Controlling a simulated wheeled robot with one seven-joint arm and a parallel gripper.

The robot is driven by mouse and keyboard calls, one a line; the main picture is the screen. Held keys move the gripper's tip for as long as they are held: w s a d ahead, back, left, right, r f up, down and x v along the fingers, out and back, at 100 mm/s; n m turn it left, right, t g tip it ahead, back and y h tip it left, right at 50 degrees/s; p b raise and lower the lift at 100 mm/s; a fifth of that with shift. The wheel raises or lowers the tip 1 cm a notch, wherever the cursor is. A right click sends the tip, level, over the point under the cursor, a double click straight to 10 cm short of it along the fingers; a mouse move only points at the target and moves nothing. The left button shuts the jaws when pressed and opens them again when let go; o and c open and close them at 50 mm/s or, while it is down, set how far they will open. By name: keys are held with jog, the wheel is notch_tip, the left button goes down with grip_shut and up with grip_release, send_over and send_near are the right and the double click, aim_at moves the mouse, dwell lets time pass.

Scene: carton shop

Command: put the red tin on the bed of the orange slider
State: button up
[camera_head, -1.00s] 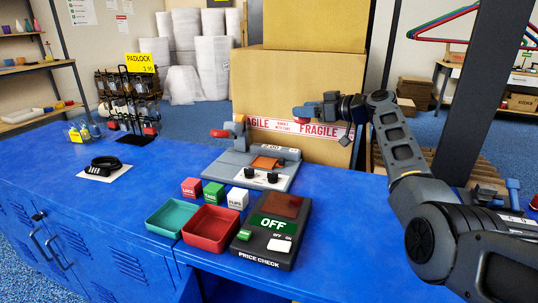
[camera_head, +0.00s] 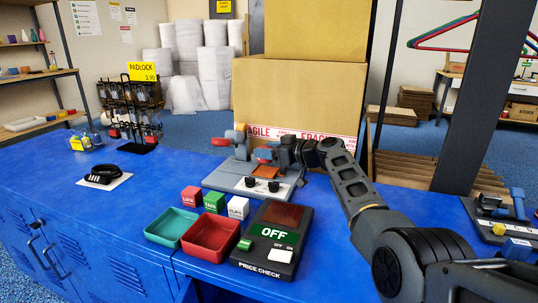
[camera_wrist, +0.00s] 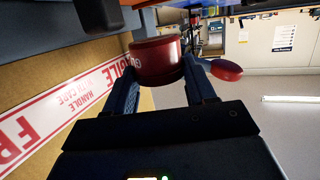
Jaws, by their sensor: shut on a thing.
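The red tin (camera_wrist: 157,64) is between the two fingers of my gripper (camera_wrist: 160,88) in the wrist view. My gripper is shut on it. In the head view the tin (camera_head: 263,154) shows small and partly covered at the tip of my gripper (camera_head: 271,153). The orange slider (camera_head: 256,184) sits low on a grey device (camera_head: 228,182) on the blue counter. The tin is above the rear part of this device, apart from the orange bed as far as I can see. My gripper partly hides the device's back right.
A red-ended lever (camera_head: 221,142) stands on the device left of my gripper; its red end (camera_wrist: 226,70) is close to a finger in the wrist view. A large carton (camera_head: 290,95) stands behind. Small blocks, two trays (camera_head: 209,238) and a price checker (camera_head: 270,245) are in front.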

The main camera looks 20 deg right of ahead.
jog(key=shift+f, duration=0.5)
jog(key=shift+f+b, duration=0.6)
jog(key=shift+b, duration=0.5)
jog(key=o, duration=1.2)
jog(key=shift+r, duration=0.15)
jog(key=r+p, duration=0.1)
jog(key=p, duration=0.1)
jog(key=shift+r+p, duration=0.25)
jog(key=shift+p, duration=0.1)
jog(key=p+v, duration=0.1)
jog(key=v, duration=0.5)
jog(key=p+v, duration=0.1)
jog(key=v, duration=0.5)
jog(key=shift+f, duration=0.25)
